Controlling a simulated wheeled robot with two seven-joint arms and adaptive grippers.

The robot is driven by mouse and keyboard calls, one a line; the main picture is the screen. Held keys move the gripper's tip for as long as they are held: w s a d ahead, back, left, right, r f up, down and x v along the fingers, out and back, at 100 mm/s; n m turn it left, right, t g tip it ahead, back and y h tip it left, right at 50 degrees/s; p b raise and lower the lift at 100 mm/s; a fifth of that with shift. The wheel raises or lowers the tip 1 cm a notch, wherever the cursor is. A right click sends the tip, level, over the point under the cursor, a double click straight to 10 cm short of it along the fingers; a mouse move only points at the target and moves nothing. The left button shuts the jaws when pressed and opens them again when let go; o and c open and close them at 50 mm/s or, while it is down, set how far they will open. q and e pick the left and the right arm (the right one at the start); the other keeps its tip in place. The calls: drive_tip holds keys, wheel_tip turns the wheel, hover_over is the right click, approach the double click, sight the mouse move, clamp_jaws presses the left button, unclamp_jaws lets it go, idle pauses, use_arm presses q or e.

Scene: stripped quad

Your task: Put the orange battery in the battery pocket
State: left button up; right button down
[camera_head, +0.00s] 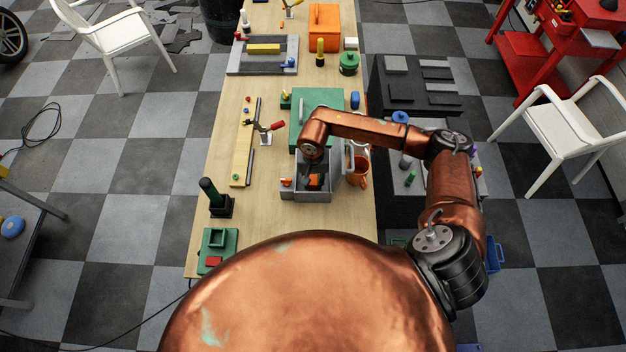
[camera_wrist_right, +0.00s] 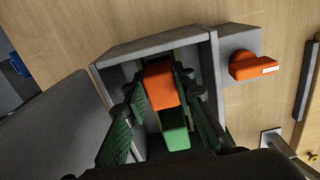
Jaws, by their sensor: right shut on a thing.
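The orange battery (camera_wrist_right: 160,84) is between the fingers of my right gripper (camera_wrist_right: 162,88) in the right wrist view, inside an open grey box. In the head view the battery (camera_head: 314,181) shows as a small orange patch below my right gripper (camera_head: 312,174). The grey box (camera_head: 312,196), apparently the battery pocket, stands on the wooden table; its wall (camera_wrist_right: 150,47) surrounds the fingertips. A green block (camera_wrist_right: 175,130) lies close to the battery; I cannot tell whether they are joined. The battery's underside is hidden. My left gripper is not in view.
A grey panel (camera_wrist_right: 50,125) like an open lid stands beside the box. An orange knob (camera_wrist_right: 252,66) is on its other side. An orange mug (camera_head: 360,174) and a green board (camera_head: 305,115) are close by. Bare tabletop (camera_head: 270,215) lies at the front left.

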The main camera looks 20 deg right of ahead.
sight(313, 182)
drive_tip(key=shift+w+f, duration=0.1)
drive_tip(key=shift+f, duration=0.1)
drive_tip(key=c, duration=1.6)
unclamp_jaws()
drive_tip(key=shift+r, duration=0.55)
wheel_tip(313, 182, up, 11)
drive_tip(key=b, duration=0.3)
drive_tip(key=shift+r, duration=0.1)
